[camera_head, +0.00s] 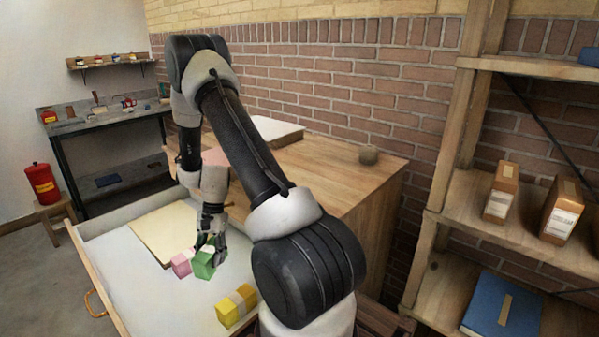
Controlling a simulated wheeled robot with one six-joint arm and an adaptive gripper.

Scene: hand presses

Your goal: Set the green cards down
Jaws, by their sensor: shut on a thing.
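The green cards (203,264) are a small green block in the pale-floored open drawer (107,292). My gripper (208,244) points down from above and is shut on the green cards. Whether they touch the drawer floor I cannot tell. A pink block of cards (181,263) lies close on the left of the green cards. A yellow block of cards (236,305) with a pale band lies toward the front right of the drawer.
A flat cream board (160,234) lies behind the cards in the drawer. Wooden shelves with boxes (501,190) stand at the right. Free drawer floor shows at the left front.

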